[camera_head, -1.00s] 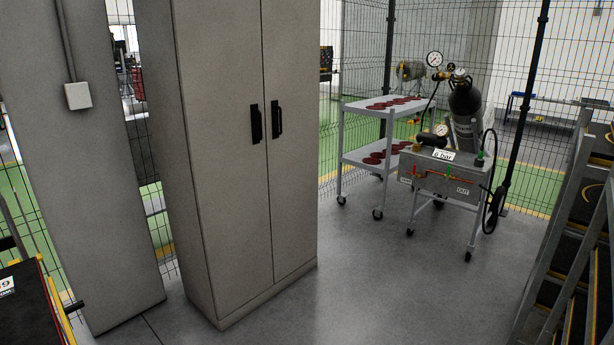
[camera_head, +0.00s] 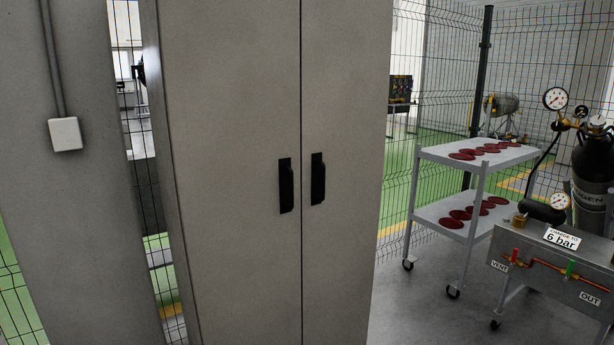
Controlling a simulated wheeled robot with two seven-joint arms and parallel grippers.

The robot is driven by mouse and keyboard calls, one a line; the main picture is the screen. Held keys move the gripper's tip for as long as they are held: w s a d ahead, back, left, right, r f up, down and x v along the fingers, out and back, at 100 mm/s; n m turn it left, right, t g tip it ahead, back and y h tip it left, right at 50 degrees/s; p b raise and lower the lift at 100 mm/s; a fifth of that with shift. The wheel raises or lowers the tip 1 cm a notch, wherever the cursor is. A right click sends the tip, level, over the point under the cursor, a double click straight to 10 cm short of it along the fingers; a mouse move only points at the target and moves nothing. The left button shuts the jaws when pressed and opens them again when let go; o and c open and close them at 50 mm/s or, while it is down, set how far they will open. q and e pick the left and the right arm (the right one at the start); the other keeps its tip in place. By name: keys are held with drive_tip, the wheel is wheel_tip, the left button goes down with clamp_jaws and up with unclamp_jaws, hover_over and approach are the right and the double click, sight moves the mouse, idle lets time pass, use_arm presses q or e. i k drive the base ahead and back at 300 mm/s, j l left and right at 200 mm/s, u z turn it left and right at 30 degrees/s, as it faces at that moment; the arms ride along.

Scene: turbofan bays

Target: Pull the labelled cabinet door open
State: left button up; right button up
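A tall grey two-door cabinet stands in front of me, a little left of the middle of the head view. Its left door (camera_head: 230,120) and right door (camera_head: 345,110) look shut, with a thin dark seam between them. A black handle (camera_head: 286,186) is on the left door beside the seam. Another black handle (camera_head: 317,178) is on the right door. I see no label on the visible part of either door. The cabinet's bottom is out of the frame. Neither of my grippers is in view.
A grey pillar with a white box (camera_head: 65,134) stands to the left. A two-shelf trolley (camera_head: 470,155) with dark red discs stands to the right. A test cart marked "6 bar" (camera_head: 550,265) with a gas cylinder is at far right. Grey floor shows between cabinet and cart.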

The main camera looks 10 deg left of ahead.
sight(232, 68)
drive_tip(key=i+l, duration=0.75)
drive_tip(key=k+l+z, duration=0.05)
